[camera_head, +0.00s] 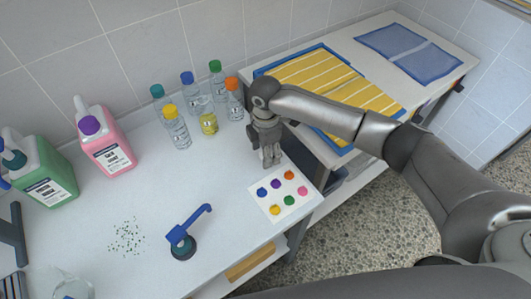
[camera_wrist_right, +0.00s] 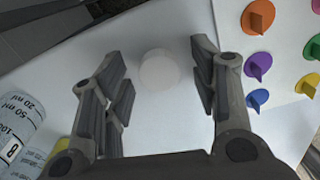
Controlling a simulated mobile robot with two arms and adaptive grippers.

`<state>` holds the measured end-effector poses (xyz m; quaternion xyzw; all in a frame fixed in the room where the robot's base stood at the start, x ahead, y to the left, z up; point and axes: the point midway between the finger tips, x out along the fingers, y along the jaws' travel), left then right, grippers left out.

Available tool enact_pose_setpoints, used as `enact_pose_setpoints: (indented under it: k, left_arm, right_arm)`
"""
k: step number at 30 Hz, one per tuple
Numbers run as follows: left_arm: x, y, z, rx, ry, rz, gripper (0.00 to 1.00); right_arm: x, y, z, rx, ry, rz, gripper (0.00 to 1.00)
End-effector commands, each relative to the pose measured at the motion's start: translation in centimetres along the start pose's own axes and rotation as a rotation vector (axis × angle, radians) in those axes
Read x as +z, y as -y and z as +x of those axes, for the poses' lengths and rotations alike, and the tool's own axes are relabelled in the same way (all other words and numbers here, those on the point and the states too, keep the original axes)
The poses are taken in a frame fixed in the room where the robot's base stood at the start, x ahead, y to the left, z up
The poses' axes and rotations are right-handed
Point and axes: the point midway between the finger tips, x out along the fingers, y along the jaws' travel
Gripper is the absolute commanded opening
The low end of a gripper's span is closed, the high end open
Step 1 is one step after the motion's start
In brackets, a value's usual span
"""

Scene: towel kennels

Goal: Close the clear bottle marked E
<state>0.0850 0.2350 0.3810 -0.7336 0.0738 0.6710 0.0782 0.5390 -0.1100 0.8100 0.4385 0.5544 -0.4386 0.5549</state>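A group of small clear bottles stands at the back of the white table: teal-capped (camera_head: 158,104), blue-capped (camera_head: 189,92), green-capped (camera_head: 217,84), orange-capped (camera_head: 234,103) and yellow-capped (camera_head: 179,133). Among them is a bottle with yellow on it (camera_head: 208,122), with no coloured cap visible on top. I cannot read which bottle is marked E. My right gripper (camera_head: 270,160) points down over the table, right of the bottles. In the right wrist view its fingers (camera_wrist_right: 160,90) are spread, with a pale round disc (camera_wrist_right: 159,69) below between them. My left gripper is not in view.
A white card (camera_head: 270,210) with several coloured discs lies at the table's front right; tabs show on them in the wrist view. A marked clear bottle (camera_wrist_right: 20,117) is left of the gripper there.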

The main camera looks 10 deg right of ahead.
Motion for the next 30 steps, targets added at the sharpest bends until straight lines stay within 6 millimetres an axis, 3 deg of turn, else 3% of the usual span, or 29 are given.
enact_pose_setpoints:
  k: [1,6,20,26,30]
  left_arm:
    - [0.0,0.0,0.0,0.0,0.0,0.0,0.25]
    - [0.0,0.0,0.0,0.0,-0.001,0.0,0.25]
    - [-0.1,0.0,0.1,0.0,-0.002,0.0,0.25]
    - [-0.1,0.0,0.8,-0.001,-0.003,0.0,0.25]
    - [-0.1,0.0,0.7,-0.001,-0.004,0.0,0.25]
  right_arm:
    - [0.0,0.0,0.0,0.0,0.0,0.0,0.44]
    - [0.0,0.0,0.0,0.0,0.0,0.0,0.24]
    - [0.0,-0.1,-0.5,0.001,0.0,0.0,0.24]
    - [0.0,-0.1,-2.7,0.004,-0.002,0.0,0.24]
    - [-1.2,1.0,-5.0,0.003,-0.002,-0.004,0.24]
